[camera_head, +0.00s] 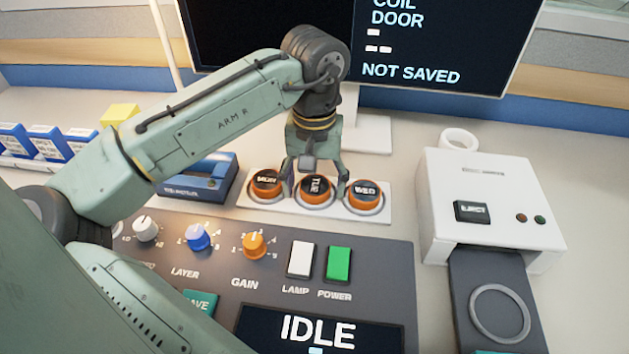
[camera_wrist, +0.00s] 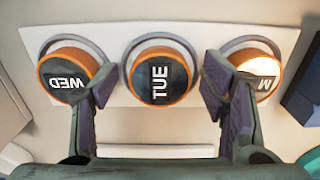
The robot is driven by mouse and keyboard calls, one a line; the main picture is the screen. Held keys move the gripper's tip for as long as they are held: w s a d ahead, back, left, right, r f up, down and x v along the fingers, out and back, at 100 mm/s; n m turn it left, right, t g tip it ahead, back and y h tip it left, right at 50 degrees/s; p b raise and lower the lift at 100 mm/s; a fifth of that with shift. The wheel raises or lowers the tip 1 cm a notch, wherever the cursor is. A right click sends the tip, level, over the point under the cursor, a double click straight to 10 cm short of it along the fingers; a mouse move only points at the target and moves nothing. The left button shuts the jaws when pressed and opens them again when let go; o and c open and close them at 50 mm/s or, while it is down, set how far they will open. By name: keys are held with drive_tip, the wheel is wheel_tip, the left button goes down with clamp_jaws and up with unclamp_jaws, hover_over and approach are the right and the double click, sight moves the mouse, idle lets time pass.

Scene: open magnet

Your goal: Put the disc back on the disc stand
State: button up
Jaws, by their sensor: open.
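The disc stand (camera_head: 288,205) is a white plate below the monitor, and three orange-rimmed discs with dark labels sit in its round holders. They read MON (camera_head: 266,183), TUE (camera_head: 316,187) and WED (camera_head: 364,193). My gripper (camera_head: 315,182) is open over the middle disc. In the wrist view its fingers (camera_wrist: 158,92) stand on either side of the TUE disc (camera_wrist: 159,75), apart from it. The left finger overlaps the WED disc (camera_wrist: 66,75) in the picture, and the right one overlaps the MON disc (camera_wrist: 256,65). I cannot tell whether the fingers touch those.
A white drive box (camera_head: 490,200) with an EJECT button stands at the right; its dark tray (camera_head: 470,275) is out and shows an empty ring. A blue box (camera_head: 205,180) is left of the stand. The grey control panel (camera_head: 385,265) lies in front.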

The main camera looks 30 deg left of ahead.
sight(314, 188)
wheel_tip(314, 188, up, 12)
drive_tip(key=shift+r, duration=0.15)
idle(0.4)
idle(1.4)
